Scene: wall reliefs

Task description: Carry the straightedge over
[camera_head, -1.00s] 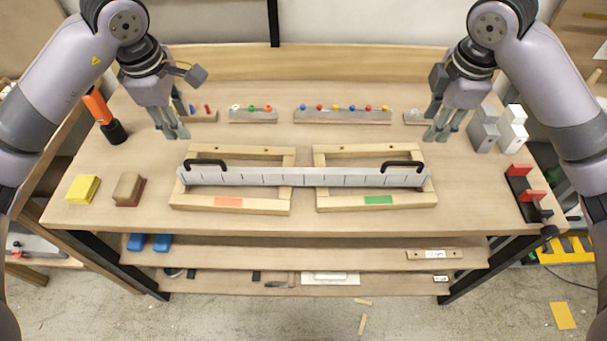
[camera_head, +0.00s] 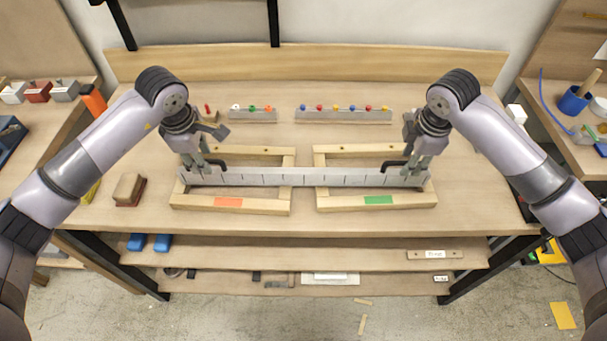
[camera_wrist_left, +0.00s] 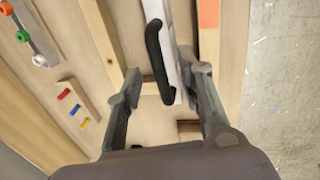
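The long pale metal straightedge (camera_head: 300,177) lies across two wooden frames, the left one with an orange label (camera_head: 228,202) and the right one with a green label (camera_head: 378,200). It has a black handle near each end. My left gripper (camera_head: 197,166) is at the left handle (camera_head: 216,163). In the left wrist view this handle (camera_wrist_left: 154,50) shows between the spread fingers of my left gripper (camera_wrist_left: 165,82), without a clear grip. My right gripper (camera_head: 412,168) is at the right handle (camera_head: 388,166), its fingers apart and partly covering the handle.
Behind the frames stand a rail with coloured knobs (camera_head: 343,117) and a shorter one (camera_head: 250,116). A brown block (camera_head: 130,190) lies left of the frames. The table's front strip is clear. Shelves (camera_head: 310,253) lie below.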

